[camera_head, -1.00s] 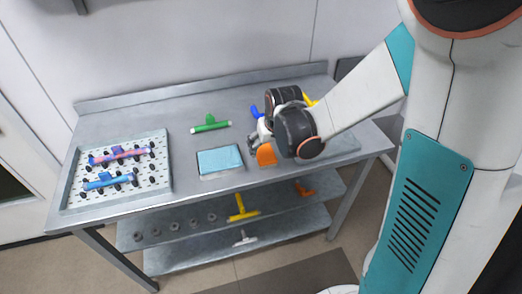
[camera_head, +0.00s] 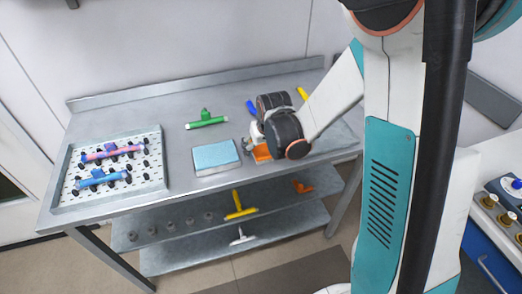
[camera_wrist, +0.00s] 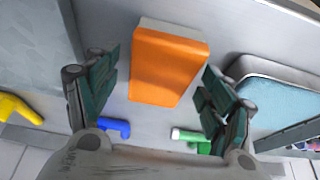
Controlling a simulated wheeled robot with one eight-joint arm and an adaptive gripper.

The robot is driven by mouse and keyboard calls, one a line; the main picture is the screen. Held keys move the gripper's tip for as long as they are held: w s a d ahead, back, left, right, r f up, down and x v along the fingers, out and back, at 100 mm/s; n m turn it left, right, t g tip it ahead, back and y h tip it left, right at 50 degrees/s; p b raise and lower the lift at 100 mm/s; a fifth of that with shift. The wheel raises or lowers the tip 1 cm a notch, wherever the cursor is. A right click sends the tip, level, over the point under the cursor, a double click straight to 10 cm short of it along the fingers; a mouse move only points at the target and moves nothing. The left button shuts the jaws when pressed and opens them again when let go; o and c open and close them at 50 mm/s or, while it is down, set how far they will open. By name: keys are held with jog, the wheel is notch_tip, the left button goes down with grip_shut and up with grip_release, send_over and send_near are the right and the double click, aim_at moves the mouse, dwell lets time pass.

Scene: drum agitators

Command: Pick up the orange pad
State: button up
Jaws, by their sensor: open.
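The orange pad (camera_head: 262,154) lies near the front edge of the metal table, partly hidden by my arm in the head view. In the wrist view the orange pad (camera_wrist: 168,66) shows as a block with a pale strip along its upper end. My gripper (camera_wrist: 162,78) is open, with one green-padded finger at each side of the pad. A gap shows between the pad and each finger. In the head view my gripper (camera_head: 253,140) is just above or beside the pad; its fingers are small there.
A light blue pad (camera_head: 216,156) lies left of the orange pad. A green part (camera_head: 207,121) and a blue part (camera_head: 251,107) lie further back. A perforated tray (camera_head: 152,180) with two assemblies is at the left. Shelves below hold yellow, white and orange parts.

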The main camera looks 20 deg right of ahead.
jog(key=shift+f+b, duration=0.3)
jog(key=shift+b, duration=0.05)
jog(key=shift+c, duration=0.6)
jog(key=c, duration=1.1)
